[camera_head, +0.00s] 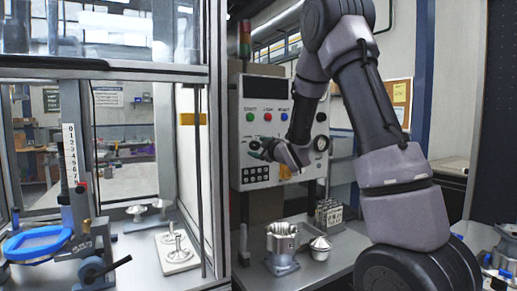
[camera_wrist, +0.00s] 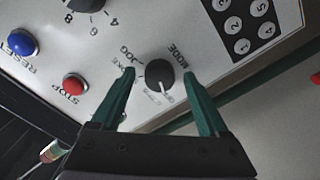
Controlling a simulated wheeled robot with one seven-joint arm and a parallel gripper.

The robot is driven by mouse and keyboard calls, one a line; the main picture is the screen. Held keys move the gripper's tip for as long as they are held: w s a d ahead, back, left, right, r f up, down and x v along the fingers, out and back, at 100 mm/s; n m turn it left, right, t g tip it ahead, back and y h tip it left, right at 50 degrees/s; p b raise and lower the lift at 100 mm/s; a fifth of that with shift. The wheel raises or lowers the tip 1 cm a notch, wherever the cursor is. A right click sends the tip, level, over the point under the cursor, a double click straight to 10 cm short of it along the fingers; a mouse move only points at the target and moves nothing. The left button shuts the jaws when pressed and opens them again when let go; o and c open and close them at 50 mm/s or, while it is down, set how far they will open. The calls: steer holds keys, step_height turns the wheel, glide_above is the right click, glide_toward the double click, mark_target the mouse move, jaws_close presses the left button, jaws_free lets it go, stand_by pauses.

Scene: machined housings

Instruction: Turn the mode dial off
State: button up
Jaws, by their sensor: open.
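The mode dial (camera_wrist: 158,75) is a round black knob with a pale pointer line on the white control panel (camera_head: 248,115). In the wrist view its pointer aims down and slightly right. "MODE" is printed beside it and "JOG" on its left; the small print near the pointer is too blurred to read. My gripper (camera_wrist: 160,78) is open, with one green finger on each side of the dial and gaps between. I cannot tell how far the fingertips are from the panel. In the head view my gripper (camera_head: 258,148) is at the panel and hides the dial.
A blue button (camera_wrist: 22,43), a red button (camera_wrist: 75,84), another black knob (camera_wrist: 86,4) and a keypad (camera_wrist: 240,25) surround the dial. Below the panel, a metal housing (camera_head: 281,245) stands on the bench. A glazed enclosure (camera_head: 105,70) stands to the left.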

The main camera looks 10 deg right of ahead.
steer(key=v, duration=1)
steer(key=shift+s+d, duration=0.15)
steer(key=shift+s, duration=0.25)
steer(key=s+d+r+m+g+h, duration=0.45)
steer(key=s+d+m, duration=0.25)
steer(key=s+m, duration=0.3)
steer(key=s+a+m+g, duration=0.2)
steer(key=s+m, duration=0.1)
steer(key=s, duration=0.7)
steer(key=s+a+f+m+g, duration=0.1)
steer(key=s+a+m+g, duration=0.1)
steer(key=s, duration=0.8)
steer(key=shift+a+m+g+y, duration=0.45)
steer(key=shift+m+g, duration=0.4)
steer(key=shift+m, duration=0.15)
steer(key=shift+w+d, duration=0.1)
